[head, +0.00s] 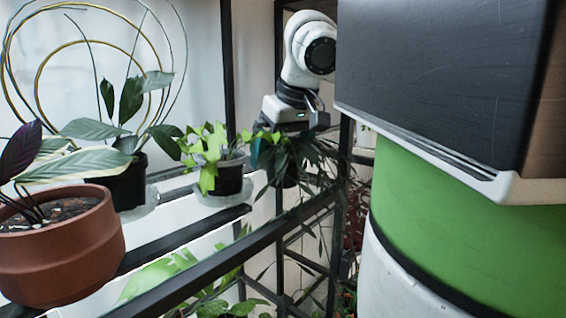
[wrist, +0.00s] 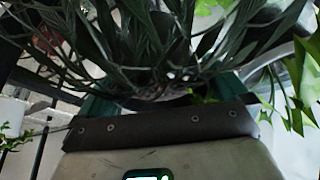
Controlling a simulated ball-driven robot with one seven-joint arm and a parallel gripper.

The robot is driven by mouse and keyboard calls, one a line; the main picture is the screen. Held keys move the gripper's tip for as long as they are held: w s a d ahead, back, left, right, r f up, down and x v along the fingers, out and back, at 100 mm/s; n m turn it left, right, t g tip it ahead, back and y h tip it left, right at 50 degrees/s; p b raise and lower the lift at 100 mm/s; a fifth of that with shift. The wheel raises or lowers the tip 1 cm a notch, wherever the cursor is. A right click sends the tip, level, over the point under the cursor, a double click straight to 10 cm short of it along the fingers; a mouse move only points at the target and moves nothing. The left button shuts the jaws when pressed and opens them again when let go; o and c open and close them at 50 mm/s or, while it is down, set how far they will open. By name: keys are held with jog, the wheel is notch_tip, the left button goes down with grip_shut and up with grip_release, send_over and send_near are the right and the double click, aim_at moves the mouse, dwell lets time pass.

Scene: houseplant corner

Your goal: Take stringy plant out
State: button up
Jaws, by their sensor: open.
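The stringy plant (head: 305,160) has long, thin, dark green leaves. It stands at the right end of the upper shelf in the head view, with strands hanging below the shelf edge. Its pot is mostly hidden by leaves. My gripper (wrist: 162,95) is open, with teal fingers set wide apart. In the wrist view the plant's leaves (wrist: 150,45) fill the space in front of and between the fingers. A dark rim shows partly between the fingers; I cannot tell whether they touch the pot. In the head view the leaves cover most of my gripper.
A bright green plant (head: 207,150) in a dark pot (head: 230,178) stands close on the left. A terracotta pot (head: 62,250) and a dark-potted leafy plant (head: 128,188) stand further left. Black shelf bars (head: 225,262) frame the space. More plants (head: 215,300) grow below.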

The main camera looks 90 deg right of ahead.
jog(key=shift+c, duration=0.2)
jog(key=c, duration=0.8)
jog(key=shift+r, duration=0.15)
